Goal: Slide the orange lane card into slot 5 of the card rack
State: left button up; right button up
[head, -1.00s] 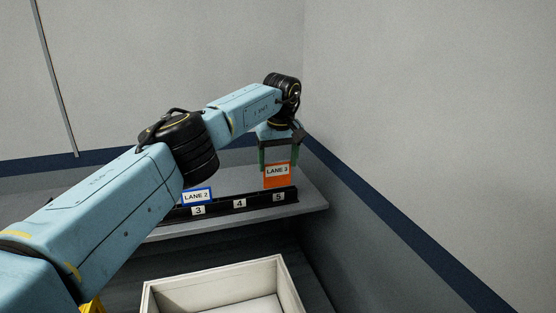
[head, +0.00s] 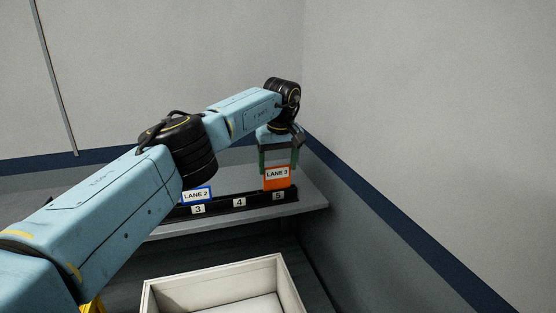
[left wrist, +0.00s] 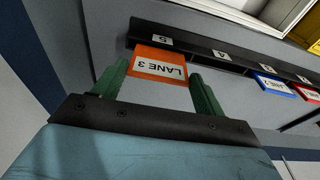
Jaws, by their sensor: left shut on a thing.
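The orange lane card (head: 277,183), labelled LANE 3, stands upright at slot 5 of the black card rack (head: 220,204). Its lower edge is hidden behind the rack's front strip, so I cannot tell how deep it sits. My left gripper (head: 278,168) points down above slot 5, its green fingers shut on the card's side edges. In the left wrist view the card (left wrist: 158,56) is between the fingertips (left wrist: 160,76), and its far edge meets the rack (left wrist: 205,52) by the 5 label. My right gripper is not in view.
A blue-edged LANE 2 card (head: 197,195) stands at slot 3, and a red card (left wrist: 308,94) shows farther along. Slot 4 looks empty. The shelf (head: 312,203) ends close to the right wall. A pale open box (head: 275,268) is in front, below the shelf.

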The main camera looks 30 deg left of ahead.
pick_arm(q)
jog(key=shift+f, duration=1.3)
jog(key=o, duration=1.7)
jog(key=shift+c, duration=0.2)
jog(key=shift+o, duration=0.3)
notch_tip(320, 180, up, 8)
